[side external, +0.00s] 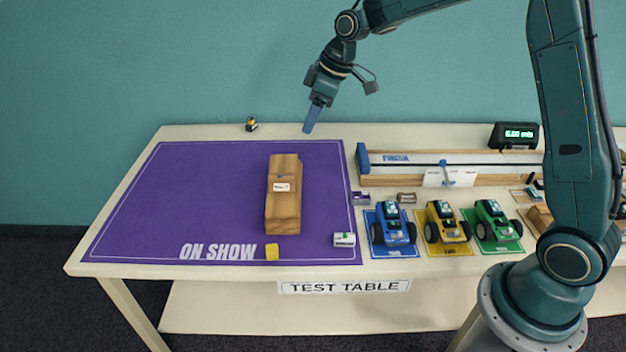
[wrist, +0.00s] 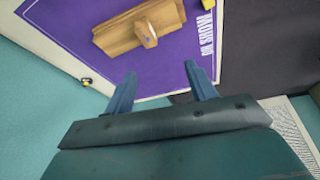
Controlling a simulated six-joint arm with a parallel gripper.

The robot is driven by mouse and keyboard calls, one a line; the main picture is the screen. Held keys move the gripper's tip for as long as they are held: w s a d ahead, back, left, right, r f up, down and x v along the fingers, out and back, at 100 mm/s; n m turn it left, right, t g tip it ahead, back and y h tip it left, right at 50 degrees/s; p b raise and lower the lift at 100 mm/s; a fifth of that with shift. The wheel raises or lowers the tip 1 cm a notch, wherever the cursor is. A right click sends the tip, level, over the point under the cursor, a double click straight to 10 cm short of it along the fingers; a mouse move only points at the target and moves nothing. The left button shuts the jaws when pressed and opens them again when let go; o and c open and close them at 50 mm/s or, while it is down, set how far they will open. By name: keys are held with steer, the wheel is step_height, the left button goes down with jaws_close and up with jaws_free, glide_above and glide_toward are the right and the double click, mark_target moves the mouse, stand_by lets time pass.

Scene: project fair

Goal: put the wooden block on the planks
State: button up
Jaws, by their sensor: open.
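The wooden planks (side external: 283,219) lie stacked on the purple mat in the side view. The wrist view also shows the planks (wrist: 111,38). A smaller wooden block (wrist: 146,34) rests on top of them near their middle. In the side view the block (side external: 283,180) blends with the planks, and a white label shows on its front. My gripper (side external: 308,130) is open and empty, raised above the back edge of the table, apart from the block and planks. In the wrist view, my two fingers (wrist: 160,69) are spread with nothing between them.
The purple mat (side external: 180,190) is mostly clear left of the planks. Several toy cars, including a blue one (side external: 391,225), and a long track (side external: 450,162) occupy the right.

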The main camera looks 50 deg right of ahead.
steer(key=s+a+r+m, duration=0.1)
steer(key=s+r+m, duration=0.1)
steer(key=s+r, duration=0.55)
steer(key=s+m+t+h, duration=0.1)
steer(key=s+m, duration=0.4)
steer(key=s, duration=2.1)
steer(key=shift+s+a+r+t+h, duration=0.15)
steer(key=shift+s+r+t+h, duration=0.1)
steer(key=shift+s+t+h, duration=0.25)
